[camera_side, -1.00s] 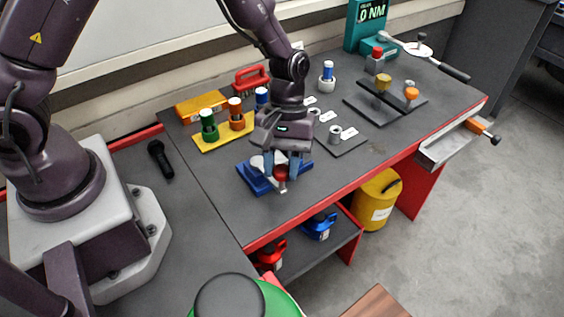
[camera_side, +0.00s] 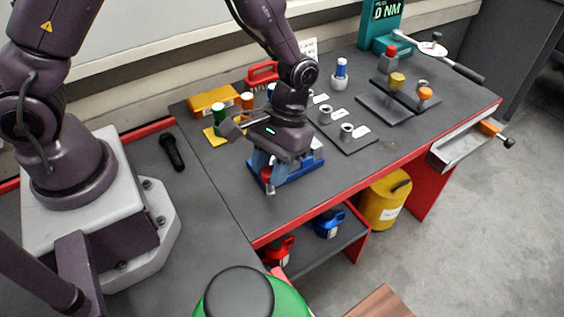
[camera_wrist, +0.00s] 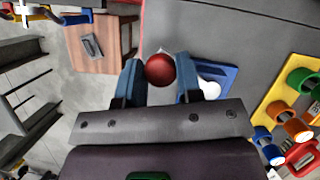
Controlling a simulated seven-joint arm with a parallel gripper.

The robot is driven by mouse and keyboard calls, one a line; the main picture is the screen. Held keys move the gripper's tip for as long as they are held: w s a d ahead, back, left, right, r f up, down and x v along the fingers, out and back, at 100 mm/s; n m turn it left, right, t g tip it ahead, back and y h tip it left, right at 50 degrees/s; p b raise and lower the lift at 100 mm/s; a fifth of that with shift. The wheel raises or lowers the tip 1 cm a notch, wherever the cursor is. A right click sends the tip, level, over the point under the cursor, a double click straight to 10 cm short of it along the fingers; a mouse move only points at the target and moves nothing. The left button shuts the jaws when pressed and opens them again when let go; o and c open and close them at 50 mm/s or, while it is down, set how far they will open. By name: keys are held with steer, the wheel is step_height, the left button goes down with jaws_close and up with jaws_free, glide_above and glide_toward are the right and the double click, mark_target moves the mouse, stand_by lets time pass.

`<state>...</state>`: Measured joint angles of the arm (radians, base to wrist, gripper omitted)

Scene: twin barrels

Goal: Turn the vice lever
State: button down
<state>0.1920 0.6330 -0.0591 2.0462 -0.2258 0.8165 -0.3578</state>
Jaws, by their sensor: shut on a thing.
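The blue vice (camera_side: 303,169) sits on the dark bench top, partly hidden behind my gripper in the side view. It also shows in the wrist view (camera_wrist: 226,76), with a pale rounded part (camera_wrist: 209,88) on it. The lever's red ball end (camera_wrist: 160,68) lies between my two blue fingers in the wrist view. My gripper (camera_wrist: 159,75) is shut on this ball. In the side view my gripper (camera_side: 267,170) is low at the vice's left end and hides most of the lever.
A yellow rack (camera_side: 213,137) with coloured cups stands behind the gripper. Grey plates with sockets (camera_side: 346,130) lie to the right. A black handheld tool (camera_side: 172,152) lies at the left. The bench front has a red edge (camera_side: 345,187). Bare bench top lies in front of the vice.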

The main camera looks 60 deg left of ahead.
steer(key=shift+s+a+m+y, duration=0.45)
steer(key=shift+s+m, duration=0.1)
steer(key=shift+m, duration=0.4)
steer(key=shift+s+a+m+y, duration=0.4)
steer(key=shift+s+m, duration=0.15)
steer(key=shift+m, duration=0.4)
steer(key=c, duration=0.8)
jaws_free()
steer(key=v, duration=1.3)
steer(key=s+a+r+t, duration=0.9)
steer(key=s+r+t, duration=0.1)
steer(key=s+r, duration=0.1)
steer(key=shift+v, duration=0.9)
